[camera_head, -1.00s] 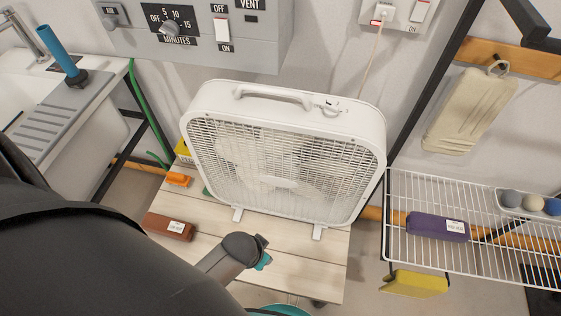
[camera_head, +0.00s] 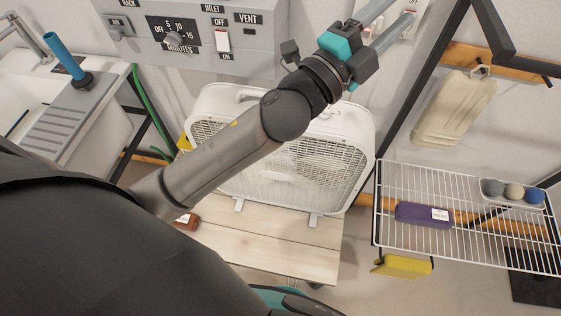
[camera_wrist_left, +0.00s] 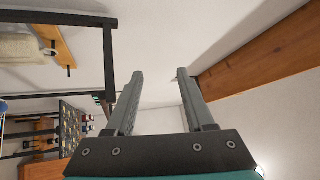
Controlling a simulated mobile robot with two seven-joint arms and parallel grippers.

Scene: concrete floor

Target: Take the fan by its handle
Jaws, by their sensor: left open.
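The white box fan (camera_head: 345,160) stands upright on a pale wooden bench (camera_head: 270,252). My left gripper (camera_head: 397,12) is above and to the right of the fan in the head view, in front of the wall, apart from the handle. In the left wrist view its two fingers (camera_wrist_left: 159,75) are spread with nothing between them, and the fan is not seen. My right gripper is not in view.
A grey control box (camera_head: 190,40) hangs behind the fan. A wire shelf (camera_head: 470,245) with a purple box (camera_head: 424,215) and balls stands right. A dark metal frame (camera_head: 415,85) rises beside it. A sink (camera_head: 85,130) is at left. A reddish-brown block (camera_head: 187,221) lies on the bench.

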